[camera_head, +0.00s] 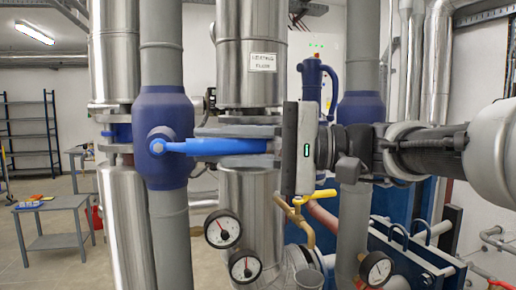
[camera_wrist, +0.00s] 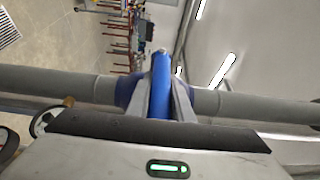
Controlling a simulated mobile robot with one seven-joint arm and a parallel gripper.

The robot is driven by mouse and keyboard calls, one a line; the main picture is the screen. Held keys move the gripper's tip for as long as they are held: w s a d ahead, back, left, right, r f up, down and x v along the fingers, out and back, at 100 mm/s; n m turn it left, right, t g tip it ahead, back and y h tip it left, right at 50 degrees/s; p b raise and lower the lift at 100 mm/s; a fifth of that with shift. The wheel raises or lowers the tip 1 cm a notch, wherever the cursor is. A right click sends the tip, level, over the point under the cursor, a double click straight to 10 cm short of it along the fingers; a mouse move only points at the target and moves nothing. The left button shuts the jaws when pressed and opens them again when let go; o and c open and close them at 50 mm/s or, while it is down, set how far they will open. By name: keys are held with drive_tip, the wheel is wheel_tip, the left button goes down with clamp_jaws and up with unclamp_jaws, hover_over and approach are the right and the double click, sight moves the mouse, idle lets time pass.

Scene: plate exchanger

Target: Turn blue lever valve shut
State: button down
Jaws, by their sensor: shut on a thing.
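The blue lever (camera_head: 215,147) sticks out roughly level to the right from the dark blue valve body (camera_head: 172,112) on a grey vertical pipe in the head view. My gripper (camera_head: 238,138) reaches in from the right, with its fingers along the lever's outer part. In the wrist view the blue lever (camera_wrist: 159,92) lies between the two grey fingers of my gripper (camera_wrist: 160,85), which is shut on it. The valve body (camera_wrist: 128,92) shows partly behind the fingers there. The lever's outer end is hidden by my gripper.
A shiny metal pipe (camera_head: 262,75) with a label stands right behind the fingers. Pressure gauges (camera_head: 222,229) and a yellow-handled valve (camera_head: 305,197) sit below my gripper. Another blue valve body (camera_head: 361,107) is further right. A grey table (camera_head: 52,205) stands at the left, with open floor around it.

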drive_tip(key=shift+f, duration=0.15)
drive_tip(key=c, duration=1.6)
unclamp_jaws()
